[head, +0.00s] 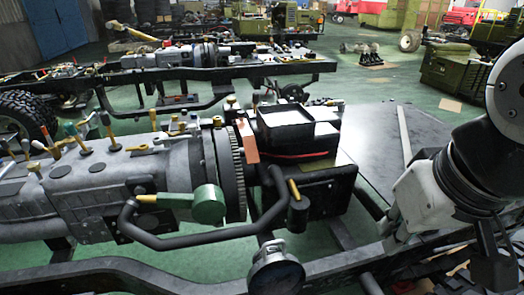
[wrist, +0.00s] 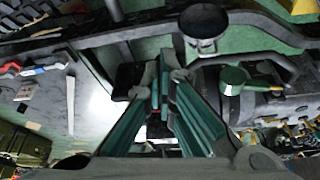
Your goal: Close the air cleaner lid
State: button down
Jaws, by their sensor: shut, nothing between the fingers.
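A black box-shaped housing (head: 318,187) stands right of the engine's toothed ring in the head view. It looks like the air cleaner. Its dark, square top part (head: 285,122) looks like the lid, with a red strip and pale patches below it. I cannot tell how far the lid is open. In the wrist view, a dark part, seemingly of this housing (wrist: 127,77), shows just left of the fingers, which hide the rest. My gripper (wrist: 163,78) is shut and empty in the wrist view. I cannot tell if it touches the housing. My arm is at the right in the head view.
A round metal-topped part (head: 276,272) stands at the near frame rail. A bent black pipe (head: 190,243) and a green cylinder (head: 208,204) lie left of the housing. A flat grey plate (head: 375,140) spreads to its right. Another chassis stands behind.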

jog(key=w+a+f+n+g, duration=0.1)
jog(key=w+a+f, duration=0.15)
jog(key=w, duration=0.45)
jog(key=w+a+f+g, duration=0.2)
jog(key=w+a, duration=0.2)
jog(key=w, duration=0.3)
jog(key=w+a+f+n+g, duration=0.1)
jog(key=w+a+f, duration=0.15)
jog(key=w, duration=0.45)
jog(key=w+a+f+g, duration=0.1)
jog(key=w+a+f, duration=0.45)
jog(key=f, duration=0.25)
jog(key=shift+s+d+f+p, duration=0.1)
jog(key=shift+s+f+p, duration=0.4)
jog(key=shift+s+f, duration=0.65)
jog(key=shift+s+f+p, duration=0.5)
jog(key=shift+s+f, duration=0.2)
jog(key=shift+f, duration=0.9)
jog(key=shift+s+d+f+p, duration=0.1)
jog(key=shift+s+f+p, duration=0.4)
jog(key=shift+s+f, duration=0.65)
jog(key=shift+w+f, duration=0.15)
